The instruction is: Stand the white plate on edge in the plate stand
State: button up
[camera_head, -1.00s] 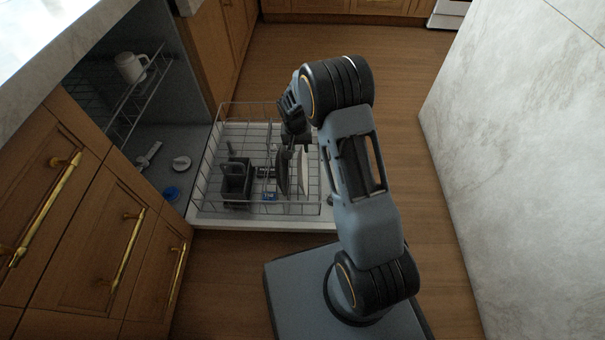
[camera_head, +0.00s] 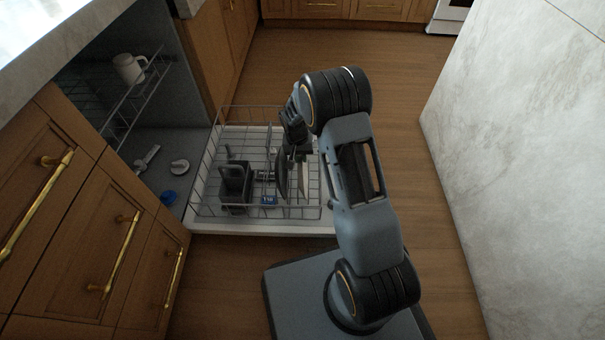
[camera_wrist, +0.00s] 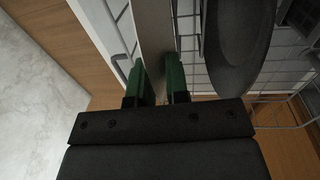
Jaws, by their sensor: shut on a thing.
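The white plate (camera_head: 304,178) stands on edge in the pulled-out dishwasher rack (camera_head: 216,212), seen nearly edge-on. My gripper (camera_head: 297,155) is over it from above, and its body hides the upper part of the plate. In the wrist view the green fingertips (camera_wrist: 160,82) are shut on the plate's rim, a pale strip (camera_wrist: 154,32) between them. A dark round dish (camera_wrist: 240,45) stands right beside it in that view; it also shows left of the plate in the head view (camera_head: 281,175). I cannot make out a plate stand.
A dark cutlery basket (camera_head: 235,184) and a small blue item (camera_head: 269,200) are in the rack. A white mug (camera_head: 129,68) is on the upper rack inside the cabinet.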

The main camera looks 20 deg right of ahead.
jog(key=shift+r, duration=0.15)
grip_shut()
notch_tip(320, 180, up, 16)
jog(key=a+p, duration=0.1)
jog(key=p, duration=1)
jog(key=shift+w+a+p, duration=0.25)
jog(key=shift+a+p, duration=0.1)
dwell(0.3)
jog(key=shift+f, duration=0.2)
dwell(0.6)
jog(key=s+d+r+n, duration=0.1)
jog(key=s+r+n, duration=0.25)
jog(key=s, duration=0.35)
notch_tip(320, 180, up, 16)
jog(key=s+p, duration=0.2)
jog(key=p, duration=2.2)
jog(key=shift+d+p, duration=0.15)
jog(key=shift+p, duration=0.2)
jog(key=shift+s+f, duration=0.15)
